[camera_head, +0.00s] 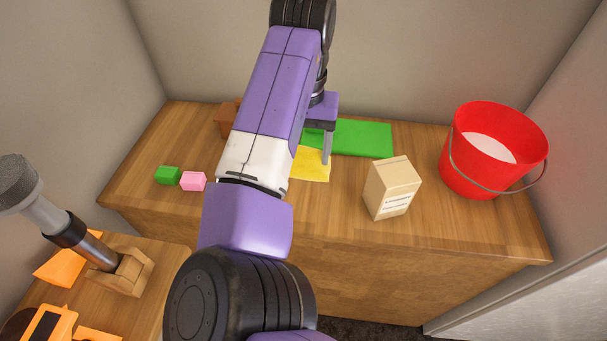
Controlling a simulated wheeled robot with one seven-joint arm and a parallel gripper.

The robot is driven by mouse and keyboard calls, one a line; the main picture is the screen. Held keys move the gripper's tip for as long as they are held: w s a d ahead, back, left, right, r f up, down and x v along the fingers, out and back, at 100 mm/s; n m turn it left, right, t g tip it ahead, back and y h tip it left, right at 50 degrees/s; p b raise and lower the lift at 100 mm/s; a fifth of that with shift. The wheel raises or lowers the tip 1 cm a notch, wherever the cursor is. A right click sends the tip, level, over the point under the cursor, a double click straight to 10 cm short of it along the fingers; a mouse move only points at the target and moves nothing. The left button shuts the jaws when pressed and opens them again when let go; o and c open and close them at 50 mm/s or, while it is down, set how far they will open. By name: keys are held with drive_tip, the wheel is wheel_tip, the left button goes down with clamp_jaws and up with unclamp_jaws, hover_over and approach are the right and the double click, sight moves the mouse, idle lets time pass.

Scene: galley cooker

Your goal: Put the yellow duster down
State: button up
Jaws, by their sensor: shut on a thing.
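The yellow duster (312,165) is a flat yellow cloth that shows low over the wooden counter, beside the green mat. My arm hides its left part. My gripper (326,160) points down at the duster's right part and is shut on it. One grey finger shows; the other is hidden behind my arm. I cannot tell whether the duster touches the counter.
A green mat (365,138) lies at the back. A beige carton (391,188) and a red bucket (468,178) stand to the right. Green (167,175) and pink (193,181) blocks lie left. A brown block (227,118) is partly hidden. The counter's front middle is clear.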

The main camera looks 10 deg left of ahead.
sight(304, 150)
drive_tip(key=shift+f, duration=3.65)
drive_tip(key=shift+f, duration=0.15)
drive_tip(key=o, duration=1.2)
wheel_tip(304, 150, up, 12)
drive_tip(key=shift+r, duration=0.15)
